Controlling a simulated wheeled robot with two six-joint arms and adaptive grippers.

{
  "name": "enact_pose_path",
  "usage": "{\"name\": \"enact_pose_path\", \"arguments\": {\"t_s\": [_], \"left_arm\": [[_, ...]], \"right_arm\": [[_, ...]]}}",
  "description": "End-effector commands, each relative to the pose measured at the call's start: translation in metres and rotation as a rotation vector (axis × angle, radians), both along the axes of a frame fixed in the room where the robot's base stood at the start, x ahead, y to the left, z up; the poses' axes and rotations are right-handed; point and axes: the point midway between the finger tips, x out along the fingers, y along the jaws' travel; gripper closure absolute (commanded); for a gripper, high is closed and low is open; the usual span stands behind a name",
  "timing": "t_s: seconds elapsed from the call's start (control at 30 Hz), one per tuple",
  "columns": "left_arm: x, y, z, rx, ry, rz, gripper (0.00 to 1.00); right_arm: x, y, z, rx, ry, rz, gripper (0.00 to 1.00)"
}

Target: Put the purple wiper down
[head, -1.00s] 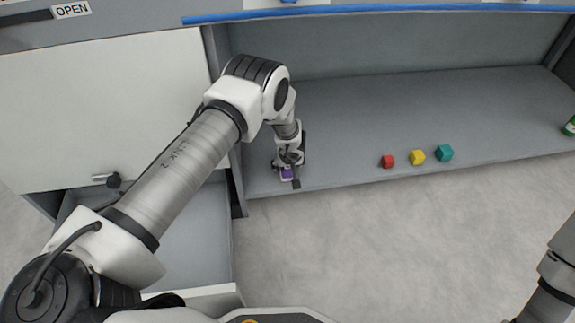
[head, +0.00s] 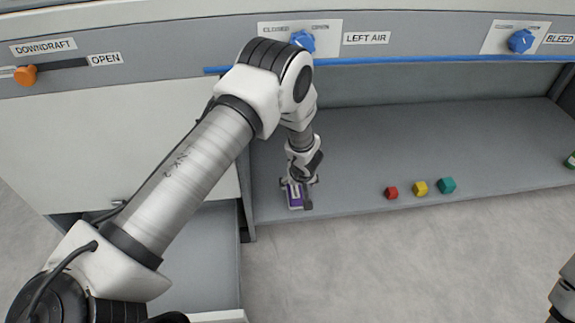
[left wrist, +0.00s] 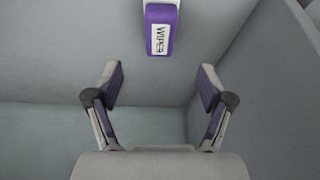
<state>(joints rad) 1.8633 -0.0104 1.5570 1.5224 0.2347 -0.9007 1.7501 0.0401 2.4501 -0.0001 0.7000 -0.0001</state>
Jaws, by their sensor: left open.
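The purple wiper (head: 295,197) lies on the grey shelf (head: 380,150), near its front left corner. It also shows in the left wrist view (left wrist: 161,30), at the top middle, with a white label reading "Wiper" and a pale grey part along it. My left gripper (head: 298,190) is over the wiper in the head view and partly hides it. In the left wrist view my left gripper (left wrist: 160,87) is open, its fingers spread wide with nothing between them; the wiper is beyond the fingertips, apart from them. My right gripper is not in view.
A red cube (head: 391,192), a yellow cube (head: 420,188) and a teal cube (head: 446,185) sit along the shelf's front edge to the right. A panel with blue knobs (head: 302,41) runs above. The shelf's middle is clear.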

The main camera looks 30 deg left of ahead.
Motion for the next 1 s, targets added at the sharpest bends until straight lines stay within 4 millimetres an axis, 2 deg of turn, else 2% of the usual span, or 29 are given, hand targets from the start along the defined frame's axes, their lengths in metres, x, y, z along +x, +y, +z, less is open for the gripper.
{"name": "enact_pose_path", "arguments": {"t_s": [0.13, 0.17, 0.23, 0.27, 0.37, 0.4, 0.43, 0.5, 0.6, 0.63, 0.7, 0.77, 1.0], "left_arm": [[-0.005, 0.001, -0.002, 0.006, 0.010, -0.005, 0.20], [-0.011, 0.002, -0.005, 0.014, 0.022, -0.011, 0.20], [-0.040, 0.009, -0.017, 0.051, 0.073, -0.043, 0.20], [-0.058, 0.013, -0.023, 0.073, 0.105, -0.066, 0.20], [-0.137, 0.025, -0.043, 0.143, 0.219, -0.189, 0.20], [-0.171, 0.026, -0.048, 0.155, 0.259, -0.255, 0.20], [-0.196, 0.025, -0.050, 0.152, 0.283, -0.307, 0.20], [-0.251, 0.013, -0.050, 0.107, 0.325, -0.421, 0.20], [-0.313, -0.012, -0.042, -0.012, 0.357, -0.536, 0.20], [-0.327, -0.019, -0.039, -0.047, 0.364, -0.557, 0.20], [-0.349, -0.032, -0.032, -0.111, 0.373, -0.588, 0.20], [-0.357, -0.038, -0.029, -0.138, 0.376, -0.598, 0.20], [-0.358, -0.039, -0.028, -0.143, 0.375, -0.601, 0.20]], "right_arm": [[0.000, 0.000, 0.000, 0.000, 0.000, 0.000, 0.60], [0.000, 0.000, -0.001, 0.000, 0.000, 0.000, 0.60], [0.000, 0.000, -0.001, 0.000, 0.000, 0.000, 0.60], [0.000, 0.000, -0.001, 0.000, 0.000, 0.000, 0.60], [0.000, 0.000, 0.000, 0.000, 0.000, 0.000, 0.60], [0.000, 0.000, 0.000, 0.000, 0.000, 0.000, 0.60], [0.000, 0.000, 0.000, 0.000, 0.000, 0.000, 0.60], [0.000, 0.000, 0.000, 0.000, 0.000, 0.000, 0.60], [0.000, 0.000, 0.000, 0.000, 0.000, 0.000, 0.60], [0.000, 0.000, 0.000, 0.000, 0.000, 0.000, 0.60], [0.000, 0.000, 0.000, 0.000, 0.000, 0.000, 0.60], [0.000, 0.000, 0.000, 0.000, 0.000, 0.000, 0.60], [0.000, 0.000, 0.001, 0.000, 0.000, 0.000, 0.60]]}}
